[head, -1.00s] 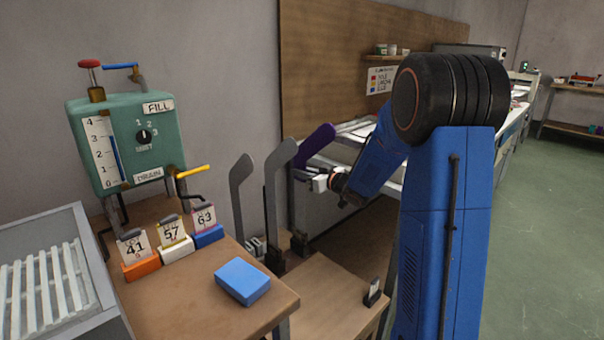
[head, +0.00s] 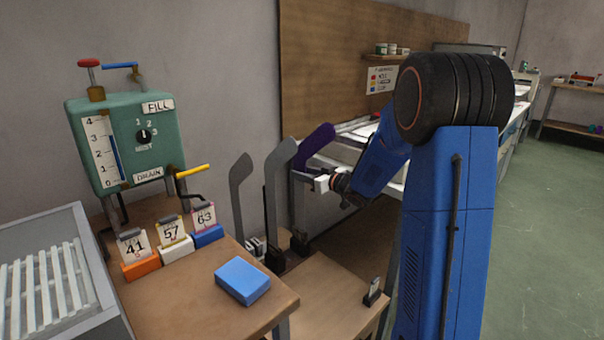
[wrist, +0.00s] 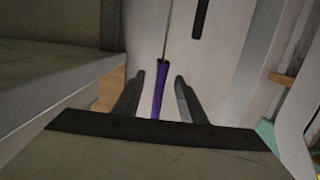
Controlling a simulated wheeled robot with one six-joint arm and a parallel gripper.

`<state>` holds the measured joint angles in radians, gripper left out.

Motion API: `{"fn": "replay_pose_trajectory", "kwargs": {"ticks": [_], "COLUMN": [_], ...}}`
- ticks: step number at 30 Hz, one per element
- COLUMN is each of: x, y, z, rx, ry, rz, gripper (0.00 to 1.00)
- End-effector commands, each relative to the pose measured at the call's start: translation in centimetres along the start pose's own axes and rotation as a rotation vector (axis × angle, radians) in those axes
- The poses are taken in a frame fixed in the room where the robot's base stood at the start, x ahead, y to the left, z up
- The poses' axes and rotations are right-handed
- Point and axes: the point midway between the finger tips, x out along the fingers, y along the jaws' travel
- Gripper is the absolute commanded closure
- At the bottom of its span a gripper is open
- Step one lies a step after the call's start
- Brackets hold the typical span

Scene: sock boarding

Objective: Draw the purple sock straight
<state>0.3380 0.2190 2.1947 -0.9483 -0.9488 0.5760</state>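The purple sock (head: 316,144) is on the upper, toe-shaped part of the rightmost upright board in the head view. Its lower edge ends near my gripper (head: 301,176), with bare board below. In the wrist view the purple sock (wrist: 159,88) shows as a narrow strip, seen edge-on. My gripper (wrist: 160,78) has its two fingers apart, one on each side of the strip, with gaps visible on both sides. Whether the sock lies flat or twisted is too small to tell.
Two bare grey boards (head: 240,185) (head: 279,165) stand left of the sock. A blue block (head: 242,281) and numbered cards in holders (head: 174,239) are on the wooden table. A green tank (head: 127,145) stands behind. A slatted tray (head: 84,215) is at left.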

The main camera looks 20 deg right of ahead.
Motion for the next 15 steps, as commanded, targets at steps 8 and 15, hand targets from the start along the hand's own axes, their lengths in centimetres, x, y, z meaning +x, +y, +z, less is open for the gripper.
{"fn": "replay_pose_trajectory", "kwargs": {"ticks": [8, 15], "x": [-2.3, -4.2], "y": [0.0, 0.1], "z": [0.2, 0.5], "rx": [0.0, 0.0], "ry": [0.0, 0.0], "rz": [0.001, 0.002], "gripper": [0.62, 0.62]}}
